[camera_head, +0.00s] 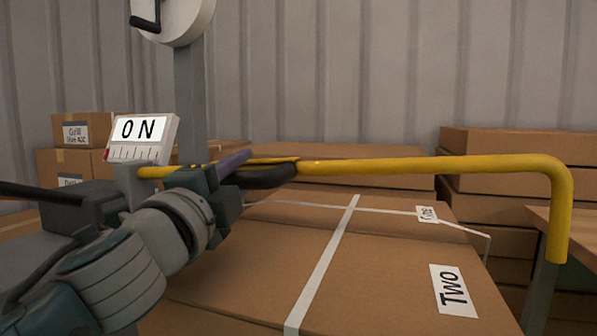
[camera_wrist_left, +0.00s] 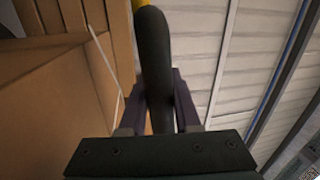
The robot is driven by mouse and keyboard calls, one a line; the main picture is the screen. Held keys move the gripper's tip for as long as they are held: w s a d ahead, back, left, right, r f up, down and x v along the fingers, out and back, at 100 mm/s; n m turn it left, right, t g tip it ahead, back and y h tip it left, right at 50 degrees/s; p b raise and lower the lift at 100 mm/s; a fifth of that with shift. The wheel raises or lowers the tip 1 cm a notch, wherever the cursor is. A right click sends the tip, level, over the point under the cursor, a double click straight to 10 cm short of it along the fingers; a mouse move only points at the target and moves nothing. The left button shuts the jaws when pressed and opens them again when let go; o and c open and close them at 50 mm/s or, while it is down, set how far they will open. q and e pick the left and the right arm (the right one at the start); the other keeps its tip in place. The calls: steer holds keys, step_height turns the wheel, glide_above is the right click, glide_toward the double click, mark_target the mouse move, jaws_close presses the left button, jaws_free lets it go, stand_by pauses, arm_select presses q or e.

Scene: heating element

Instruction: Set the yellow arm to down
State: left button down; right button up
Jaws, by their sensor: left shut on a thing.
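The yellow arm (camera_head: 430,165) is a long bar that runs almost level across the head view. At its right end it bends downward. A dark sleeve (camera_head: 272,177) is on its left part, and it also shows in the wrist view (camera_wrist_left: 155,50), with a bit of yellow past its far end. My left gripper (camera_head: 243,170) is shut on this dark sleeve of the yellow arm; the sleeve lies between its two fingers (camera_wrist_left: 162,105) in the wrist view. My left wrist hides part of the bar's left end. My right gripper is not in view.
A large cardboard box (camera_head: 390,270) marked "TWO" lies below the bar. More boxes (camera_head: 510,170) are stacked at the right, before a corrugated wall.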

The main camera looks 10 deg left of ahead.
arm_select(q)
steer(key=shift+f+m+b, duration=0.4)
steer(key=shift+f, duration=0.4)
steer(key=c, duration=0.6)
jaws_free()
steer(key=shift+c, duration=0.2)
steer(key=shift+r, duration=0.1)
step_height(320, 180, up, 20)
steer(key=p, duration=1.2)
steer(key=shift+d+p, duration=0.15)
steer(key=shift+p, duration=0.2)
